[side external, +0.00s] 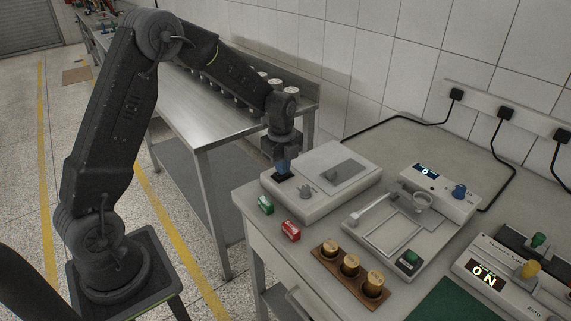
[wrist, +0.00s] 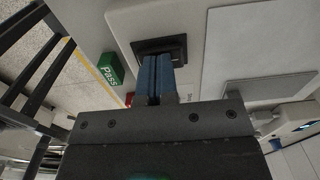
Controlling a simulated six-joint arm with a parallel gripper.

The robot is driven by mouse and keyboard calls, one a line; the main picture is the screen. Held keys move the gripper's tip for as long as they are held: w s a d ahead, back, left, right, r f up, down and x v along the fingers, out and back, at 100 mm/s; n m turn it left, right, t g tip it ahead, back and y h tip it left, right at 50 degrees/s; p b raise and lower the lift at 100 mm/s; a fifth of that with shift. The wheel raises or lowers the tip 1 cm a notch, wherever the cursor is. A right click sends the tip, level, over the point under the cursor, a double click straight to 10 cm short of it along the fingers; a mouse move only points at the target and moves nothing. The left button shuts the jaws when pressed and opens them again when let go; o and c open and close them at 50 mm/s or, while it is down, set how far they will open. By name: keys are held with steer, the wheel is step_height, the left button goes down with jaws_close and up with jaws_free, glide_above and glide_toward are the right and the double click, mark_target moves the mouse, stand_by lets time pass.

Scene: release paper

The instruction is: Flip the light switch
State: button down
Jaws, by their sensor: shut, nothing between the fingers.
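The light switch (side external: 281,177) is a dark rocker on the left part of a pale grey box (side external: 325,195) at the near left corner of the bench. In the wrist view the switch (wrist: 178,46) is a black rectangular plate, with my blue fingertips (wrist: 157,76) right in front of it. My gripper (side external: 283,165) is shut and empty, pointing down at the switch. The fingertips overlap the edge of the switch in the picture; I cannot tell whether they touch it. The fingers partly hide the rocker, so its position is unclear.
A green Pass block (side external: 265,204) and a red block (side external: 290,230) sit in front of the box. A metal table (side external: 200,118) is behind.

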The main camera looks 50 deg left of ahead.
steer(key=shift+r, duration=0.1)
step_height(320, 180, up, 14)
stand_by(0.7)
steer(key=shift+w+a, duration=0.1)
steer(key=shift+w, duration=0.55)
step_height(320, 180, down, 14)
steer(key=shift+f, duration=0.15)
stand_by(0.4)
